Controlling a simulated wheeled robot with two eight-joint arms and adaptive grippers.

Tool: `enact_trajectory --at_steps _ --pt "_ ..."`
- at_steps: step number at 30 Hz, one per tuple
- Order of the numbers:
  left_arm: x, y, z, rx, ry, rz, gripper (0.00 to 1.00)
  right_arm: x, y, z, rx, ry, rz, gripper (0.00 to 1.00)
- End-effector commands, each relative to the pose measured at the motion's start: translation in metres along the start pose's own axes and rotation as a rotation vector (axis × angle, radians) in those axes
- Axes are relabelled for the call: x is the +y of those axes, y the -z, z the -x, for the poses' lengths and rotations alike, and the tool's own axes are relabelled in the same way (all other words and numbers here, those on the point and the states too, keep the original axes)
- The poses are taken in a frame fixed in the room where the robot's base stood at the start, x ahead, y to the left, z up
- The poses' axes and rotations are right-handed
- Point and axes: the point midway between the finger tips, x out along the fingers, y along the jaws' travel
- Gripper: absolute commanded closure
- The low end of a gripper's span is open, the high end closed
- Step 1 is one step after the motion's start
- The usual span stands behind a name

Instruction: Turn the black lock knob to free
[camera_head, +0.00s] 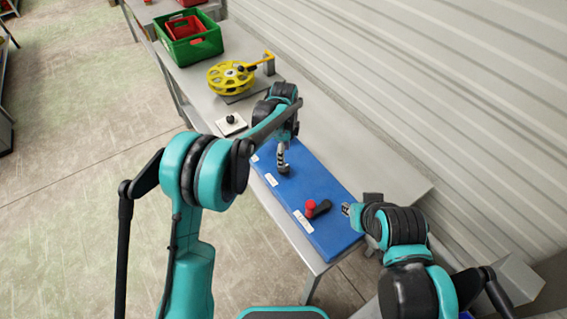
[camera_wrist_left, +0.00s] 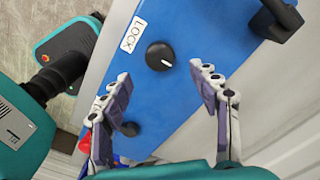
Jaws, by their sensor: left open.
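The black lock knob (camera_wrist_left: 160,56) is round with a short white pointer mark, and sits on the blue panel (camera_wrist_left: 185,25) next to a white LOCK label (camera_wrist_left: 126,38). My left gripper (camera_wrist_left: 160,82) is open and empty; the knob shows just beyond its fingertips, roughly between them, and I cannot tell the height gap. In the head view the left gripper (camera_head: 282,160) is over the middle of the blue panel (camera_head: 325,185), where I cannot pick out the knob. My right gripper (camera_head: 348,209) is at the panel's right edge, small in view, its opening unclear.
A red knob with a black handle (camera_head: 320,208) stands on the panel's near part. A black handle (camera_wrist_left: 278,20) shows at the wrist view's top right. Farther back are a small plate with a black knob (camera_head: 232,119), a yellow reel (camera_head: 228,78) and a green crate (camera_head: 194,49).

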Motion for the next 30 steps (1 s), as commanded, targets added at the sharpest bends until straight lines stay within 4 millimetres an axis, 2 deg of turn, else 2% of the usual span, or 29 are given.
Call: enact_trajectory --at_steps 6,12,23,29,30 --pt "0.0 0.0 -0.039 0.0 0.001 0.003 0.39 0.0 -0.007 -0.009 0.0 0.0 0.0 0.73" --pt "0.0 -0.001 -0.063 0.0 0.001 0.004 0.39 0.0 -0.01 -0.014 0.0 0.0 0.0 0.73" --pt "0.0 -0.001 -0.069 0.0 0.002 0.004 0.39 0.0 -0.01 -0.014 0.0 0.0 0.0 0.73" --pt "0.0 -0.001 -0.069 0.0 0.002 0.005 0.89 0.0 -0.01 -0.014 0.0 0.0 0.0 0.73" --pt "0.0 -0.001 -0.069 0.0 0.002 0.005 0.89 0.0 -0.01 -0.014 0.0 0.0 0.0 0.73"
